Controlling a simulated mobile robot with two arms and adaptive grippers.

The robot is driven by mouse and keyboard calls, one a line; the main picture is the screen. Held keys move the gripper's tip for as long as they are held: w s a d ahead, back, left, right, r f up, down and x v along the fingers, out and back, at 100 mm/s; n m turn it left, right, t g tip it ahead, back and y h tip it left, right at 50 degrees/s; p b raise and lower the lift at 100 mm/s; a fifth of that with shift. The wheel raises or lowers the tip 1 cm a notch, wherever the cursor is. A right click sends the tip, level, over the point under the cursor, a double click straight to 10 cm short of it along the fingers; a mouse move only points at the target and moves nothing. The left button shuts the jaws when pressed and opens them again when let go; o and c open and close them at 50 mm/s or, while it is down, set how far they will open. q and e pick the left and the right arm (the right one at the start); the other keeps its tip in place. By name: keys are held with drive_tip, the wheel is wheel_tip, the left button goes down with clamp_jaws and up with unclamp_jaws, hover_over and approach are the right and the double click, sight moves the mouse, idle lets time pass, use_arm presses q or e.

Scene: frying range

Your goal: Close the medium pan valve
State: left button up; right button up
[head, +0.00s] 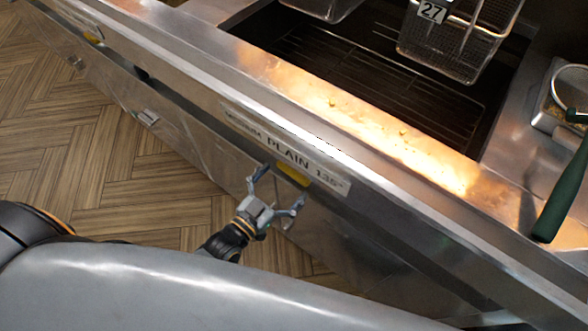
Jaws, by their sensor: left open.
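A label strip (250,122) reading "MEDIUM PLAIN 135°" runs along the front of the metal fryer. A small yellow piece (292,174) sits at this label's lower edge. It may be the medium pan valve's handle, but I cannot tell for sure, nor how the valve is set. My left gripper (281,185) is open and empty, its two fingers spread towards the yellow piece. It is close to it, and I cannot tell whether they touch. My right gripper is not in view.
The fryer's front rim (330,110) slants across the picture above the gripper. Behind it lies a dark pan with a rack (350,70) and a wire basket (455,45) tagged 27. A green-handled tool (562,190) lies at right. The wooden floor (110,150) at left is clear.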

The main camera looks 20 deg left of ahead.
sight(291, 175)
use_arm(q)
drive_tip(key=x, duration=0.2)
drive_tip(key=shift+w, duration=0.3)
drive_tip(key=shift+w+d, duration=0.25)
drive_tip(key=shift+w, duration=0.2)
drive_tip(key=c, duration=0.8)
drive_tip(key=shift+n, duration=0.8)
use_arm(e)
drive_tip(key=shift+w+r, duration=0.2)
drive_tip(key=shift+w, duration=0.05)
use_arm(q)
drive_tip(key=o, duration=0.8)
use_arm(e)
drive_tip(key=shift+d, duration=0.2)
